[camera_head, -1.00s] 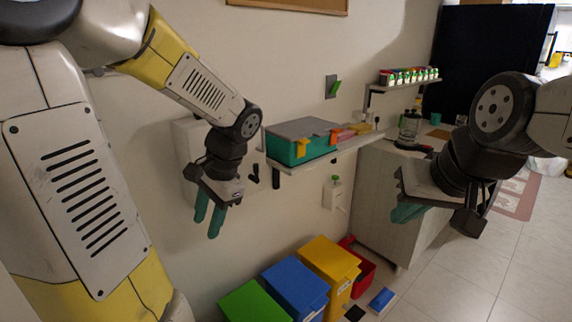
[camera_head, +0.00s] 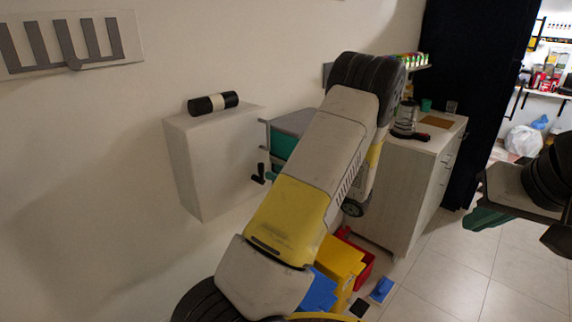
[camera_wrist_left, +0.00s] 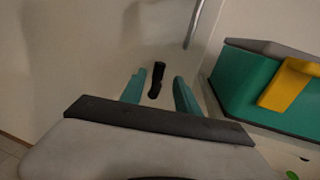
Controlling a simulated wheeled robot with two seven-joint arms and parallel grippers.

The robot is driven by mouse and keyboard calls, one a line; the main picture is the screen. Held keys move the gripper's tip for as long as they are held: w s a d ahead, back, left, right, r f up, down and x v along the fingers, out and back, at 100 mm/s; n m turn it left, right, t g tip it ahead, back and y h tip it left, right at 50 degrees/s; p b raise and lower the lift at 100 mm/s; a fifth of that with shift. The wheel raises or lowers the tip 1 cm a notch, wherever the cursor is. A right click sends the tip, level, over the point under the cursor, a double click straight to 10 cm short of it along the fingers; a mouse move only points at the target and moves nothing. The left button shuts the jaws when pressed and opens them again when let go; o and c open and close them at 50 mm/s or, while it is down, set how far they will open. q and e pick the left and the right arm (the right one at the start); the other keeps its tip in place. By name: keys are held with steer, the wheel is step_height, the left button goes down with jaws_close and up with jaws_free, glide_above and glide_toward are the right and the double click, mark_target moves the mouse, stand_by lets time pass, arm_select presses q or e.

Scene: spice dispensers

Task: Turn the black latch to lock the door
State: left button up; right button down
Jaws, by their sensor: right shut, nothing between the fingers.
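The black latch (camera_head: 258,174) sticks out by the right side of a white wall box (camera_head: 222,165) in the head view. In the left wrist view the latch (camera_wrist_left: 157,80) shows ahead, in line with the gap between my left gripper's teal fingers (camera_wrist_left: 160,84). The fingers are spread apart, and I see no contact with the latch. In the head view my left gripper is hidden behind my own arm. My right gripper (camera_head: 483,218) is shut and empty at the right edge, far from the latch.
A teal bin with a grey lid (camera_wrist_left: 248,85) and yellow clip stands right of the latch. A black-and-white cylinder (camera_head: 213,103) lies on the box. Blue, yellow and red bins (camera_head: 362,262) stand on the floor. A cabinet (camera_head: 412,185) stands further right.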

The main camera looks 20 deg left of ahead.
mark_target(262, 178)
arm_select(q)
steer(key=a, duration=0.4)
steer(key=w+a, duration=0.1)
steer(key=a, duration=0.1)
steer(key=shift+a, duration=0.25)
jaws_close()
